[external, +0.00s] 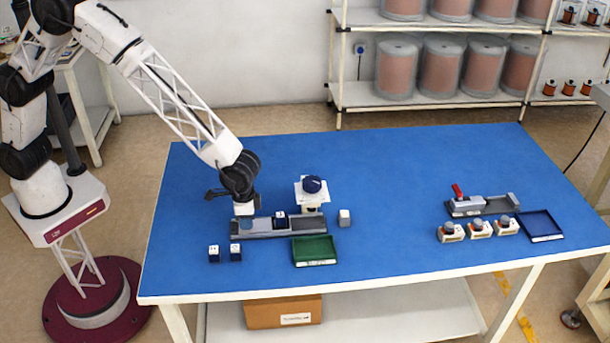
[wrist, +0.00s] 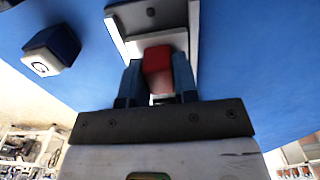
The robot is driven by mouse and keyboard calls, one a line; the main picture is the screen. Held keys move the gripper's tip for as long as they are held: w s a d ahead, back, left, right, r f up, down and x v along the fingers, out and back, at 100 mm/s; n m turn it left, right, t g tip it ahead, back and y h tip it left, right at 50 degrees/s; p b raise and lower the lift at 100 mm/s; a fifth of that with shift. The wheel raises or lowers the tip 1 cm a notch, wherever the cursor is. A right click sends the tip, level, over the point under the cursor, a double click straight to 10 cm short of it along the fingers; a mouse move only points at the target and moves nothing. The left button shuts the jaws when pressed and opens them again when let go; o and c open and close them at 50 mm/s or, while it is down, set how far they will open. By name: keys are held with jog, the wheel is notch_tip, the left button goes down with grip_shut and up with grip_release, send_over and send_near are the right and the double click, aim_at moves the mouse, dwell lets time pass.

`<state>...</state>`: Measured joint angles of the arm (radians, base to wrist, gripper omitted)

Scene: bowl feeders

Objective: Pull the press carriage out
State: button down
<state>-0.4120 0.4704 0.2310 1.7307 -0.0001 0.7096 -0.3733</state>
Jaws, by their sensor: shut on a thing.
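My gripper (external: 243,210) is at the left end of a grey rail (external: 265,234) on the blue table, pointing down. In the wrist view its fingers (wrist: 158,76) are shut on a red handle (wrist: 157,62). The handle stands on the light grey press carriage (wrist: 166,40), which lies in the rail channel. The press (external: 312,186), with a dark blue knob over a white plate, stands behind the right part of the rail. A dark blue cube with a white top (external: 280,218) sits at the rail's middle. The handle is hidden in the external view.
A second red-handled rail (external: 482,205), several small parts and a blue tray (external: 540,226) are far right.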

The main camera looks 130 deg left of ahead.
jog(key=shift+s+d, duration=0.45)
jog(key=c, duration=0.9)
grip_release()
jog(key=shift+r, duration=3.9)
